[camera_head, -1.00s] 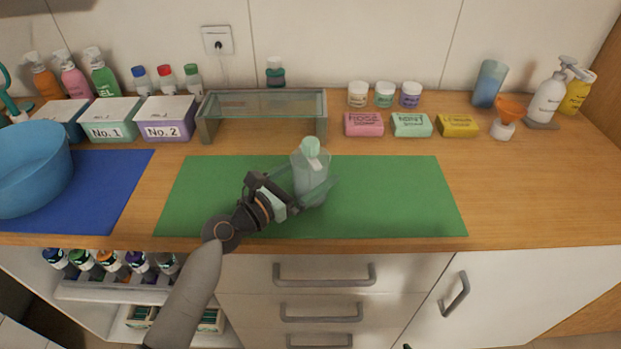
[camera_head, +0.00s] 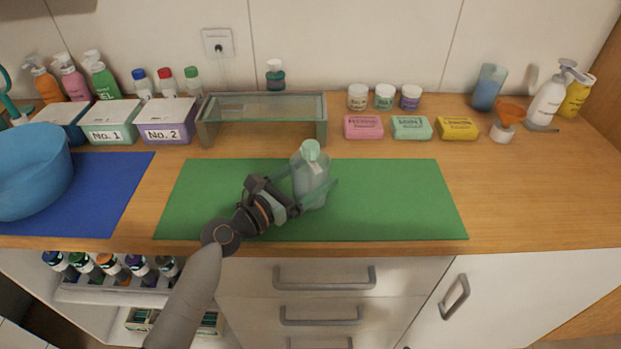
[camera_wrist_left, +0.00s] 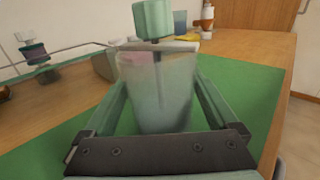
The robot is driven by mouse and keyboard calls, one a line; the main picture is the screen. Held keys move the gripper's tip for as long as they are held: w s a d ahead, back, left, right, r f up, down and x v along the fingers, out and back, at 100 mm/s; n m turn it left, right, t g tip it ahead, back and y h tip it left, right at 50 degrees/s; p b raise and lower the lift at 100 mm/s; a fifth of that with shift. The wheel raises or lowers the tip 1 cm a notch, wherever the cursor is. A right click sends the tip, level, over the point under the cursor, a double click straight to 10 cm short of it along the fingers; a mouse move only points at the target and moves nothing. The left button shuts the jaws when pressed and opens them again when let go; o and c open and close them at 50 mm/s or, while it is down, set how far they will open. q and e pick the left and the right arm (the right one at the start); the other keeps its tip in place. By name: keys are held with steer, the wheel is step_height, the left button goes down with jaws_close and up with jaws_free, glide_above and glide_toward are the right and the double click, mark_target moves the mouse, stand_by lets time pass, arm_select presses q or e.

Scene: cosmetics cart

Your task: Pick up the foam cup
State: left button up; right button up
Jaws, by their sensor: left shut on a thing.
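The foam cup (camera_head: 309,172) is a clear, see-through container with a pale green knob on top. It is upright over the green mat (camera_head: 400,200), near its middle; I cannot tell whether its base touches the mat. My left gripper (camera_head: 313,190) reaches in from the front left and is shut on it, one pale green finger on each side. In the left wrist view the cup (camera_wrist_left: 160,95) sits between the two fingers, with a thin rod visible inside. My right gripper is not in view.
A glass-topped stand (camera_head: 262,108) is behind the mat. Soap bars (camera_head: 411,128) and small jars (camera_head: 384,97) line the back right. A blue basin (camera_head: 30,175) and labelled boxes (camera_head: 166,124) are at left. The counter right of the mat is clear.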

mark_target(310, 144)
arm_select(q)
steer(key=shift+r, duration=0.25)
steer(key=shift+r+p, duration=1.4)
steer(key=shift+r, duration=1.2)
steer(key=shift+r+p, duration=0.75)
steer(key=shift+r, duration=1.45)
steer(key=shift+f+b, duration=2.95)
steer(key=shift+f, duration=1.8)
steer(key=shift+f, duration=0.3)
